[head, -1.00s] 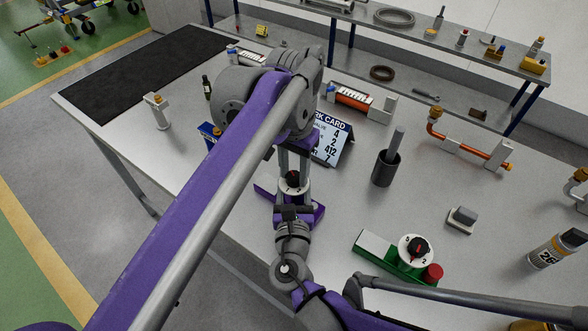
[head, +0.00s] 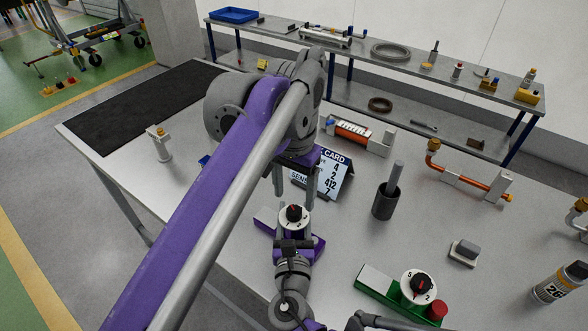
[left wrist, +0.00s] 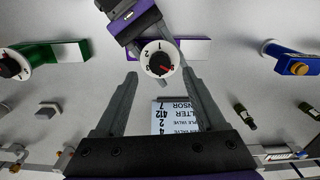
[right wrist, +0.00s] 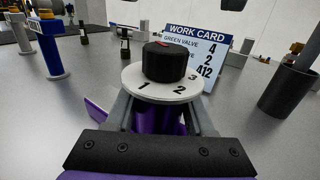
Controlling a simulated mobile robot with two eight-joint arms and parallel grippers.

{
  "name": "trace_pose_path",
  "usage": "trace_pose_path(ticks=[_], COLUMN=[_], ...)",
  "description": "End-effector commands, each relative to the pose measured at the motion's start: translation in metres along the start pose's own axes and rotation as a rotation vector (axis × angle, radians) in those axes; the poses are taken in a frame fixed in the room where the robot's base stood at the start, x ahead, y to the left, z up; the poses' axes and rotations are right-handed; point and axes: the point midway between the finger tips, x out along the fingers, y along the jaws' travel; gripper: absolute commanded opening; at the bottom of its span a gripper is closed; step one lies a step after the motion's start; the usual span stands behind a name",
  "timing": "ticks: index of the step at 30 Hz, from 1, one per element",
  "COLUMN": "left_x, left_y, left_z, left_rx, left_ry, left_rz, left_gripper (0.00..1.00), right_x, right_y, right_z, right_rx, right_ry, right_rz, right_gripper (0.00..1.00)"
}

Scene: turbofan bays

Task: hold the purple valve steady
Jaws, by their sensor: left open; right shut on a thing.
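The purple valve (head: 267,216) lies on the table with a white numbered dial (head: 293,219) and a black knob with a red mark. The right wrist view shows the dial (right wrist: 180,95) and knob (right wrist: 165,62) close up. My right gripper (right wrist: 160,115) is shut on the valve's purple body below the dial. My left gripper (head: 295,192) points down just above the dial, its fingers spread. In the left wrist view the dial (left wrist: 159,60) shows between and just beyond the open fingertips of my left gripper (left wrist: 158,74), with nothing held.
A work card (head: 328,177) stands behind the valve. A dark cup with a rod (head: 385,204) stands right of it. A grey block (head: 464,252) and a spray can (head: 560,282) are farther right.

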Motion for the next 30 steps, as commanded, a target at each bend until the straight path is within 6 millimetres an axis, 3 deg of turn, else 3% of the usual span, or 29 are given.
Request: trace_pose_path(ticks=[6,12,28,29,30], left_x=[-0.046,-0.070,-0.078,-0.078,-0.078], left_y=[0.000,0.000,0.000,0.000,0.000], left_z=[0.000,0.000,0.000,0.000,0.000], left_rx=[0.000,0.000,0.000,0.000,0.000], left_ry=[0.000,0.000,0.000,0.000,0.000], left_rz=[0.000,0.000,0.000,0.000,0.000], left_gripper=[0.72,0.72,0.72,0.72,0.72], right_x=[0.000,0.000,0.000,0.000,0.000], right_y=[0.000,0.000,0.000,0.000,0.000], right_z=[0.000,0.000,0.000,0.000,0.000], right_rx=[0.000,0.000,0.000,0.000,0.000], right_ry=[0.000,0.000,0.000,0.000,0.000], right_rz=[0.000,0.000,0.000,0.000,0.000], right_gripper=[0.00,0.00,0.00,0.57,0.64])
